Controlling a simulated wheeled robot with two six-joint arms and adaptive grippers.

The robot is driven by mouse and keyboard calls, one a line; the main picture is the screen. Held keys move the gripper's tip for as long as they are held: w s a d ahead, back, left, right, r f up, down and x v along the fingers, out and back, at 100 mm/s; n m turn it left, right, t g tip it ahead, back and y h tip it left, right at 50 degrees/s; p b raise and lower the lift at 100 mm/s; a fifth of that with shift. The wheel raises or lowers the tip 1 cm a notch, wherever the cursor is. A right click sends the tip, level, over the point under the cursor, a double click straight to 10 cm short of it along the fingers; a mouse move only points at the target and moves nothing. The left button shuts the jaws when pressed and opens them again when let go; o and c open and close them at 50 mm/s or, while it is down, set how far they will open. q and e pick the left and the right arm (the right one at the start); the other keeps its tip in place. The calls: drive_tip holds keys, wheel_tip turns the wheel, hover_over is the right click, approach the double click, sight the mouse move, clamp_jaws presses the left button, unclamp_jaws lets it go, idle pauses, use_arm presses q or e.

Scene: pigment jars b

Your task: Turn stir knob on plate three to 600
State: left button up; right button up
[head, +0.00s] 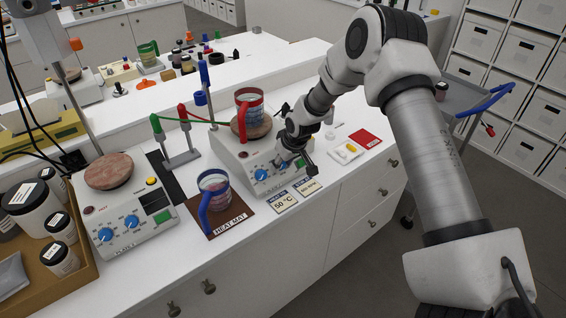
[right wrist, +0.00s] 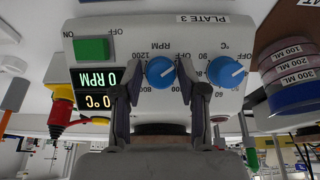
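Plate three (head: 232,158) is a white hot plate on the bench with a striped mug (head: 249,108) on its round top. The right wrist view shows its "PLATE 3" label upside down. Its blue RPM knob (right wrist: 160,72) lies between the fingers of my right gripper (right wrist: 159,80), which is open, with a small gap on each side. The blue °C knob (right wrist: 226,71) is just outside one finger. The display (right wrist: 97,90) reads 0 RPM and 0 °C. The RPM knob's pointer is too small to read surely. In the head view my right gripper (head: 303,160) is at the plate's front. My left gripper is not in view.
A second hot plate (head: 137,222) stands at the left beside a tray of jars (head: 88,278). A heat mat (head: 228,226) holds another mug (head: 213,188). Temperature cards (head: 284,201) and a red card (head: 365,139) lie near the bench's front edge. Clamp stands (head: 181,158) are behind.

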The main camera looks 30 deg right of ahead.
drive_tip(key=shift+a, duration=0.1)
clamp_jaws()
